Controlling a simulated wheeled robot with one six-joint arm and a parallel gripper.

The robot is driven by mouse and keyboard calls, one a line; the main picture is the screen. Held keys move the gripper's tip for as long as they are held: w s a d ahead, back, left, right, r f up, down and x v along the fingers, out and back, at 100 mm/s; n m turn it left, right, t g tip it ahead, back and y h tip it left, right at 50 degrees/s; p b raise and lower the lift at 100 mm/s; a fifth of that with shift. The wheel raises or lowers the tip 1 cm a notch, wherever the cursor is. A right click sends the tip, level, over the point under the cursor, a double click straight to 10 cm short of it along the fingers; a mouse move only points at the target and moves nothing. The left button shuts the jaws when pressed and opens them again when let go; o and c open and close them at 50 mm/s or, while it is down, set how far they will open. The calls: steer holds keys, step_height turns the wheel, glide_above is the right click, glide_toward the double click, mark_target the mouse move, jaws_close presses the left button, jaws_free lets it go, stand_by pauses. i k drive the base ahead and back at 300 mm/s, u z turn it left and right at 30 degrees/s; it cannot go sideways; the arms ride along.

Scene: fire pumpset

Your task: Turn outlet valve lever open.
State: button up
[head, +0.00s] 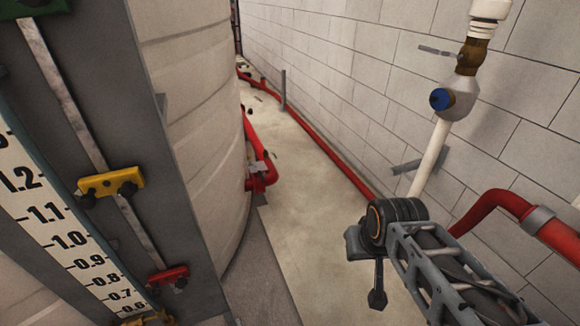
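A red pipe fitting (262,172) with a small grey part on it comes off the foot of the large pale tank (190,110). It may be the outlet valve, but it is too small to make out its lever. Nearer, on a white vertical pipe at the upper right, a valve body (458,98) has a blue cap and a thin grey lever (440,52) pointing left. My arm reaches in from the lower right. A dark part hangs at its end, seemingly my gripper (377,298), below and left of the white pipe. Its fingers cannot be made out. It touches neither fitting.
A level gauge board (50,225) with yellow and red clamps stands at left. A long red pipe (335,160) runs along the block wall (330,60). A red elbow pipe (500,200) is at right. The floor (300,190) between tank and wall is mostly clear.

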mark_target(263, 180)
steer(key=z, duration=0.05)
steer(key=i, duration=1.1)
steer(key=u, duration=0.7)
steer(key=i, duration=1.55)
